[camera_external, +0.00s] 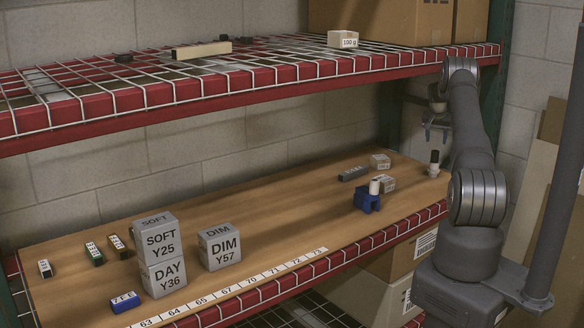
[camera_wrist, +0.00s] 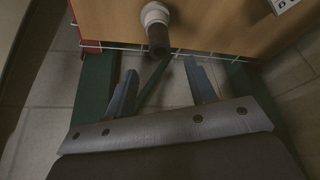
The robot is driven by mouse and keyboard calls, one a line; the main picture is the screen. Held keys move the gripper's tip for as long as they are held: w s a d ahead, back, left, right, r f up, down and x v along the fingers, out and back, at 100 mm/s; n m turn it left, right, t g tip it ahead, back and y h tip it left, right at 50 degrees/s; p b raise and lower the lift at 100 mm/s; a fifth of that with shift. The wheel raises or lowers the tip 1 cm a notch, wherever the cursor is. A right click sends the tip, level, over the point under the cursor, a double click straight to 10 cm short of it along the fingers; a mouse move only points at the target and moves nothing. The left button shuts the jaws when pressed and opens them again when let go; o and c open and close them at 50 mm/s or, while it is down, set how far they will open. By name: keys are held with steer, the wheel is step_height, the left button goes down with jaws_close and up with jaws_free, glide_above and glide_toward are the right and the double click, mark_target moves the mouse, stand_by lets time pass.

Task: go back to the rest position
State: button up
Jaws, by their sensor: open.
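My gripper (camera_external: 434,134) hangs above the right end of the wooden shelf board, below the upper rack. In the wrist view my gripper (camera_wrist: 164,82) has its two fingers apart with nothing between them. A small white piece with a dark upright cylinder (camera_external: 434,158) stands at the board's right end, below my gripper and apart from it. It also shows in the wrist view as a white round piece with a dark cylinder (camera_wrist: 157,30), beyond the fingertips.
The wooden board (camera_external: 290,215) holds grey blocks SOFT (camera_external: 160,242), DAY (camera_external: 163,278) and DIM (camera_external: 219,248). A blue stand (camera_external: 367,199) with a white piece and small labelled blocks (camera_external: 380,161) sits toward the right. The upper rack (camera_external: 200,85) runs overhead. A green post (camera_external: 495,90) stands behind my arm.

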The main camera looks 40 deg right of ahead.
mark_target(435, 152)
steer(key=shift+f, duration=0.15)
steer(key=x, duration=0.7)
steer(key=shift+d+f, duration=0.1)
steer(key=shift+f, duration=0.25)
steer(key=shift+r, duration=1.5)
